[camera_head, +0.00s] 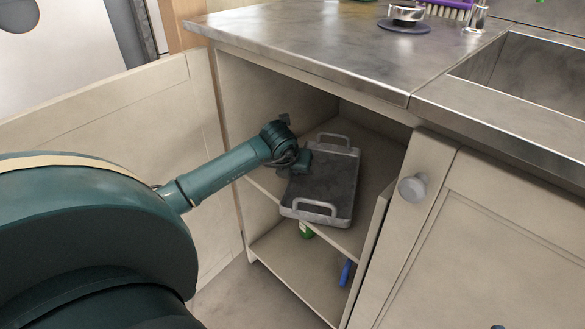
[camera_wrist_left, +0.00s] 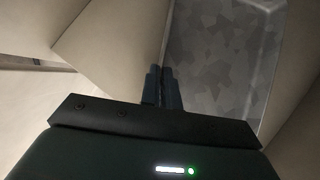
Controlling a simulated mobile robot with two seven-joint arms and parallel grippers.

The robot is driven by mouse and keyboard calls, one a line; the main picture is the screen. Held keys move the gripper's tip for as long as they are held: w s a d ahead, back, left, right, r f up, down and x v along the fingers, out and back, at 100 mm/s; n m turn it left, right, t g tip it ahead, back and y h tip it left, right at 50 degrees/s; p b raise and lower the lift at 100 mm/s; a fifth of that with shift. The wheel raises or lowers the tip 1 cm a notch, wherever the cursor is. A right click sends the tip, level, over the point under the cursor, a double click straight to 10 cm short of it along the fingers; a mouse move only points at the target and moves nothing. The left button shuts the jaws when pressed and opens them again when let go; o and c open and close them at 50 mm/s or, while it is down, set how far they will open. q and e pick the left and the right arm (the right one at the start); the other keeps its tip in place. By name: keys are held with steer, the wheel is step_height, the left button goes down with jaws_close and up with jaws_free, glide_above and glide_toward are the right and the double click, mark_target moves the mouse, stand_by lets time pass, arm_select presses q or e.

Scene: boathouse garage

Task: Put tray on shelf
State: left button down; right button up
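The tray (camera_head: 322,185) is a dark grey, shallow rectangle with light metal handles at its far and near ends. It lies inside the open cabinet on the middle shelf (camera_head: 378,190), its near end close to the shelf's front edge. My left gripper (camera_head: 301,160) reaches in from the left to the tray's left long side. In the left wrist view the fingers (camera_wrist_left: 163,88) are nearly together, with the edge of the mottled grey tray (camera_wrist_left: 215,55) running down between them. The exact contact is small and dark. My right gripper is not in view.
A metal countertop (camera_head: 310,35) overhangs the shelf, with a sink (camera_head: 525,75) at right. An open cabinet door (camera_head: 120,105) stands at left. A green item (camera_head: 306,231) and a blue item (camera_head: 345,272) are on the lower level. A knobbed door (camera_head: 480,230) is at right.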

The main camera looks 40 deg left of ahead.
arm_select(q)
steer(key=shift+f, duration=0.35)
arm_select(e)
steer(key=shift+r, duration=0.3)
arm_select(q)
steer(key=shift+f+b, duration=0.2)
steer(key=shift+b, duration=0.15)
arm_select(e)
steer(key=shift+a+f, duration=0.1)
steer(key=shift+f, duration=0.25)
arm_select(q)
steer(key=c, duration=1.6)
jaws_free()
steer(key=shift+o, duration=0.2)
steer(key=shift+f, duration=0.15)
steer(key=shift+c, duration=0.6)
steer(key=shift+c, duration=1.4)
